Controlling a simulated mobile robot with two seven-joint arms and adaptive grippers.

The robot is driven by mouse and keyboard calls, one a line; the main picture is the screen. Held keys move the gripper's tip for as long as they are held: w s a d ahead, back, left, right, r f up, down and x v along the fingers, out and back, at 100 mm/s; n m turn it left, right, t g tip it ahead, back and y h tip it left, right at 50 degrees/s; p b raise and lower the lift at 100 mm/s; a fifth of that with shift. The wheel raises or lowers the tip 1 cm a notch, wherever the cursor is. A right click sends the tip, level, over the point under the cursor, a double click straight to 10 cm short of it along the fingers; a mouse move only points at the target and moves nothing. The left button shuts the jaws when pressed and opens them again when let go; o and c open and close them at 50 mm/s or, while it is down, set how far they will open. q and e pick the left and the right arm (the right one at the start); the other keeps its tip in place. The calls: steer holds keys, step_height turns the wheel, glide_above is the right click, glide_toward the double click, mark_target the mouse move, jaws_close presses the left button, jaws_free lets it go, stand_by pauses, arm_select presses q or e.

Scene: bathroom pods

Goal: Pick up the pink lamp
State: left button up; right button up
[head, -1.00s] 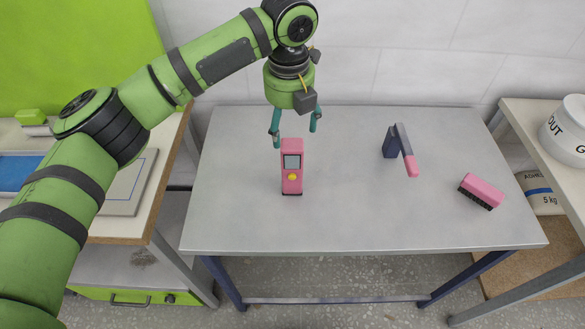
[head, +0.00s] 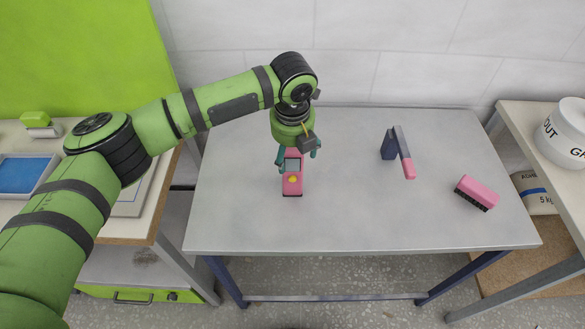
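A pink handheld device (head: 292,186) with a grey screen and a yellow button stands upright on the grey table, left of its middle. My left gripper (head: 297,158) points down over its top, open, with one teal finger on each side. Whether the fingers touch it cannot be told; the gripper hides its top edge. A dark blue and pink folding tool (head: 404,155), possibly the lamp, stands on the table to the right, apart from the gripper. My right gripper is not in view.
A pink block with dark bristles (head: 479,190) lies at the table's right. The grey table (head: 370,225) is clear in front. A side bench at the right holds a white pot (head: 562,135); the left bench holds a blue tray (head: 25,174). A tiled wall stands behind.

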arm_select(q)
jaws_close()
steer(key=shift+r, duration=0.15)
step_height(320, 180, up, 4)
steer(key=shift+w+b, duration=0.1)
steer(key=shift+b, duration=0.75)
steer(key=s+d+r+b, duration=0.2)
steer(key=s+d+r, duration=0.4)
steer(key=d, duration=0.4)
steer(key=shift+r, duration=0.45)
steer(key=shift+w+a+f+b, duration=0.15)
steer(key=shift+w+a+f, duration=0.55)
steer(key=shift+a+f, duration=1.05)
steer(key=shift+w+a+f+b, duration=0.2)
steer(key=shift+w+a+f, duration=0.5)
steer(key=shift+a+f, duration=1.05)
steer(key=shift+w+a+f+b, duration=0.15)
steer(key=shift+w+a+f, duration=0.55)
steer(key=shift+a+f, duration=1.05)
steer(key=shift+s+d+f+p, duration=0.15)
steer(key=shift+d+f+p, duration=0.05)
steer(key=shift+f+p, duration=0.2)
steer(key=shift+s+f, duration=0.1)
steer(key=shift+f, duration=0.05)
